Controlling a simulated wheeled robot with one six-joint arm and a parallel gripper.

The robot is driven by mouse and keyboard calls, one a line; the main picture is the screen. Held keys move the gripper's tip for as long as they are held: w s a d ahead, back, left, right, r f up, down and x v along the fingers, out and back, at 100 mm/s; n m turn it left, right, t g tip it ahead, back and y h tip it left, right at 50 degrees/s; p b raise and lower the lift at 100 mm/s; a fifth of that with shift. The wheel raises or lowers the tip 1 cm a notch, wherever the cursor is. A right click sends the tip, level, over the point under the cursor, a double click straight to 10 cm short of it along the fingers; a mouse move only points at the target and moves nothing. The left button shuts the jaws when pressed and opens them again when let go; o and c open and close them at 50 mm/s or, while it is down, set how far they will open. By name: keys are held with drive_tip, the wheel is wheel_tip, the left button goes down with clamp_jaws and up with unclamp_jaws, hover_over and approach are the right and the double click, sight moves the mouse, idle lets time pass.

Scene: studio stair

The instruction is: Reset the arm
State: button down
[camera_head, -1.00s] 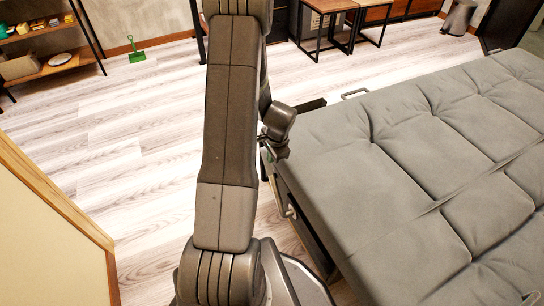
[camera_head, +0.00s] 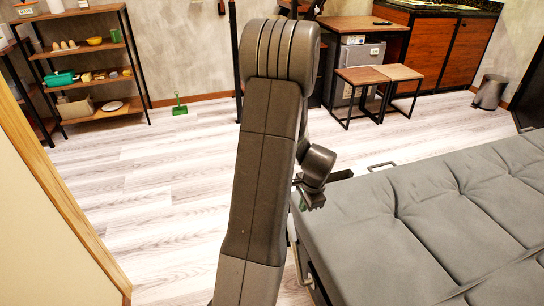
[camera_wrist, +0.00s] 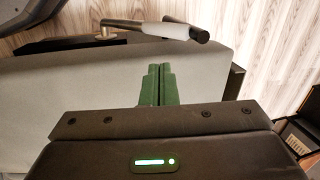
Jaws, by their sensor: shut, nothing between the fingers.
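My arm rises through the middle of the head view, bent at its top. My gripper (camera_head: 305,203) shows small and partly hidden behind the arm, beside the near left end of the grey sofa bed (camera_head: 420,215). In the wrist view my gripper (camera_wrist: 160,84) has its two green fingers together, with nothing between them. The fingers point over a flat grey surface, and a metal bar handle with a pale sleeve (camera_wrist: 165,30) lies beyond their tips.
A shelf unit (camera_head: 95,85) with bowls and boxes stands at the back left, with a green dustpan (camera_head: 180,105) near it. Two stools (camera_head: 372,78) and a bin (camera_head: 490,92) stand at the back. A wall edge (camera_head: 60,200) is at left. Pale floor between is clear.

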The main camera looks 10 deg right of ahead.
drive_tip(key=b, duration=0.4)
hover_over(293, 229)
drive_tip(key=s+d, duration=0.1)
drive_tip(key=s, duration=0.3)
drive_tip(key=s+d+x, duration=0.1)
drive_tip(key=s+x, duration=0.1)
drive_tip(key=x, duration=0.9)
drive_tip(key=shift+w+a+f+b, duration=0.15)
drive_tip(key=shift+w+f, duration=0.15)
drive_tip(key=shift+w, duration=0.25)
drive_tip(key=shift+w+a+f+b, duration=0.15)
drive_tip(key=shift+w+f, duration=0.15)
drive_tip(key=shift+w, duration=0.25)
drive_tip(key=shift+w+f, duration=0.2)
drive_tip(key=shift+w, duration=0.25)
